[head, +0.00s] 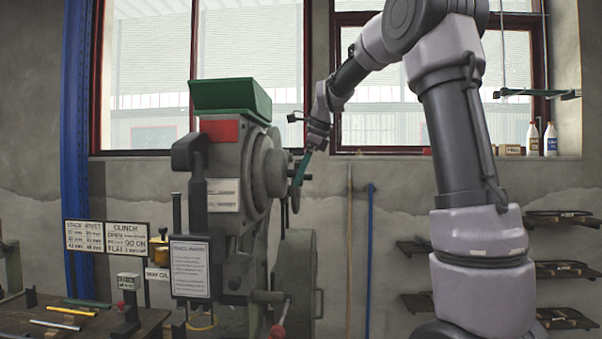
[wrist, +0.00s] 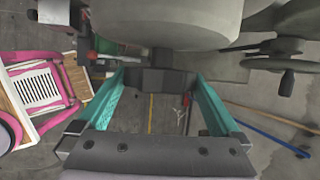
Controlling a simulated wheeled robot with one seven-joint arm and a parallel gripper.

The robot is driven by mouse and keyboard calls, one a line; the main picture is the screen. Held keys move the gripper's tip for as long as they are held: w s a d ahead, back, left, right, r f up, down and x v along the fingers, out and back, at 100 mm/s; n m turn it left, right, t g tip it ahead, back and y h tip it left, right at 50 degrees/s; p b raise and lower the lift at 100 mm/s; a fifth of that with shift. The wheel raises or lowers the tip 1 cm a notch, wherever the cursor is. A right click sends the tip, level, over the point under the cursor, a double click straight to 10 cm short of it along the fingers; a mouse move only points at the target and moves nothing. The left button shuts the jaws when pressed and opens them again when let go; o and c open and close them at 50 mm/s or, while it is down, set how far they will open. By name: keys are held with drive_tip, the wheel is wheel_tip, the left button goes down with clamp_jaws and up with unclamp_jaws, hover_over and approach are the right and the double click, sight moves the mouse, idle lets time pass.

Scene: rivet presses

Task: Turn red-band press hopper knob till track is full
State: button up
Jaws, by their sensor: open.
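The red-band press (head: 230,170) stands left of centre in the head view, with a red plate (head: 222,131) below its green hopper (head: 230,97). My gripper (head: 299,181) is at the right side of the press, beside its round grey housing (head: 268,165). In the wrist view my gripper (wrist: 158,78) has its two teal fingers spread apart. A dark blocky part (wrist: 155,80) shows between the fingertips, under a large rounded grey body (wrist: 165,22). I cannot tell whether this part is the hopper knob or whether the fingers touch it. The track and its fill are not clear.
A handwheel (wrist: 286,82) shows at the right of the wrist view. A bench (head: 60,322) with tools is at lower left. Brown (head: 349,250) and blue (head: 370,260) poles lean on the wall. A pink frame (wrist: 35,85) stands left in the wrist view.

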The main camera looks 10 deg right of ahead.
drive_tip(key=c, duration=1.1)
